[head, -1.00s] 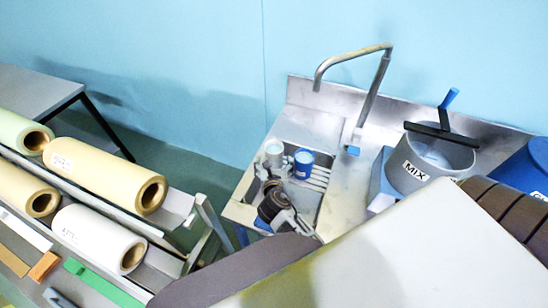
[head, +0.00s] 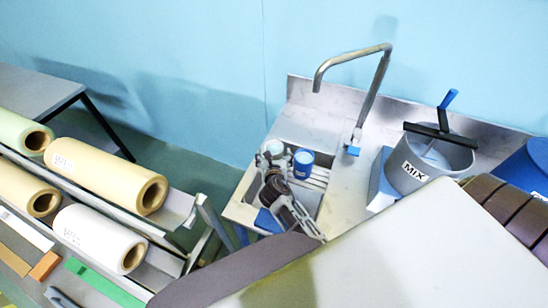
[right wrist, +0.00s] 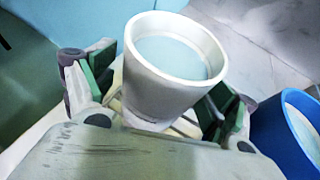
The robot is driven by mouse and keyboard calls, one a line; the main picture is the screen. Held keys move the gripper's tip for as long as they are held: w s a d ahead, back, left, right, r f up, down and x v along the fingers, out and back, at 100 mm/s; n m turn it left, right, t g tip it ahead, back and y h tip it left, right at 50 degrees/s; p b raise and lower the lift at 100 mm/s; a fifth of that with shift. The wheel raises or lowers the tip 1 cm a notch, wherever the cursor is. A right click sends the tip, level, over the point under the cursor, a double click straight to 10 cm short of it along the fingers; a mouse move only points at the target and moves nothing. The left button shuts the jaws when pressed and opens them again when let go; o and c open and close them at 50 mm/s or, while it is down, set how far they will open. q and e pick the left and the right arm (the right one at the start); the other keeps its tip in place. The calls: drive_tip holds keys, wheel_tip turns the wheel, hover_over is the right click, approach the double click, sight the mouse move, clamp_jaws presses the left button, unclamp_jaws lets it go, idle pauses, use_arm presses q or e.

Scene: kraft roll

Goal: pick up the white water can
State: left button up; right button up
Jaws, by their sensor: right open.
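The white water can (head: 275,147) stands at the sink, partly hidden by my right gripper (head: 272,162). In the right wrist view the white can (right wrist: 172,70) is a tapered cup with a pale blue surface inside. My right gripper (right wrist: 160,92) is open, with one green-padded finger on each side of the can. Gaps seem to show between the pads and the wall; I cannot tell whether either touches. My left gripper is not in view.
A blue can (head: 303,163) stands close to the right of the white one; it also shows in the right wrist view (right wrist: 280,135). A faucet (head: 372,85) arches behind. A grey MIX bucket (head: 425,165) stands right; paper rolls (head: 108,175) lie left.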

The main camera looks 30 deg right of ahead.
idle(0.3)
drive_tip(key=c, duration=1.4)
drive_tip(key=shift+o, duration=0.2)
drive_tip(key=shift+r, duration=0.35)
wheel_tip(320, 180, up, 9)
drive_tip(key=p, duration=0.1)
idle(0.7)
drive_tip(key=shift+r, duration=0.2)
idle(0.6)
